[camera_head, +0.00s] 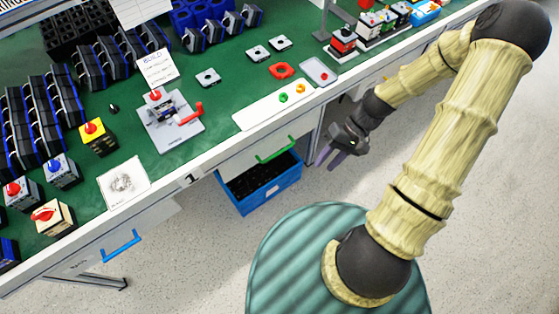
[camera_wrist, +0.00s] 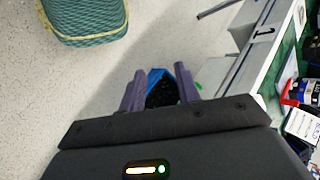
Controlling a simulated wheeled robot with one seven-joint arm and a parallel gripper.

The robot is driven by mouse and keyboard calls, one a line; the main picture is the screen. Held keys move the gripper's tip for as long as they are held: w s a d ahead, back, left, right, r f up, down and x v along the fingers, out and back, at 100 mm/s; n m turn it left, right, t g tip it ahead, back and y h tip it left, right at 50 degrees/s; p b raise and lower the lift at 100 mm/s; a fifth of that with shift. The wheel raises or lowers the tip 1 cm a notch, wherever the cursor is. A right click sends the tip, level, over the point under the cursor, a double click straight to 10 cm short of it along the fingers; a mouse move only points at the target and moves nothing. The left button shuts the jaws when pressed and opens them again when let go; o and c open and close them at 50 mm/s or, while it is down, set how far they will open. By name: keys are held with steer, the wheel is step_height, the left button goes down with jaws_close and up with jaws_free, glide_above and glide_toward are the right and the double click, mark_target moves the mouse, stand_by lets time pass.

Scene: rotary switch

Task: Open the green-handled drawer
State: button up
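The green handle (camera_head: 277,151) is a bar on the pale front of a drawer (camera_head: 238,163) under the table edge, and the drawer looks shut. My gripper (camera_head: 328,156) is to the right of the handle in the head view, apart from it, with its purple-grey fingers pointing down and left. In the wrist view my gripper (camera_wrist: 158,75) shows two fingers spread apart with nothing held between them. A sliver of the green handle (camera_wrist: 198,87) shows just right of the right finger there, mostly hidden.
A blue bin (camera_head: 262,186) with dark contents stands on the floor below the drawer. A blue-handled drawer (camera_head: 122,246) is further left. The green-topped table (camera_head: 225,112) holds switches, trays and parts. My round base is in front, with open floor around it.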

mark_target(279, 152)
steer(key=w+a+f+t+y+b, duration=0.25)
steer(key=f+y+b, duration=0.45)
steer(key=f+b, duration=0.45)
steer(key=w+d+f+m+t+y+b, duration=0.1)
steer(key=w+d+f+t+y+b, duration=0.4)
steer(key=w+d+f+y+b, duration=0.1)
steer(key=shift+w+d+f+m+b, duration=0.15)
steer(key=shift+w+f+m+b, duration=0.15)
steer(key=shift+f+b, duration=0.15)
steer(key=b+x, duration=0.1)
steer(key=x, duration=1.6)
steer(key=shift+w, duration=0.15)
steer(key=shift+c, duration=0.4)
jaws_close()
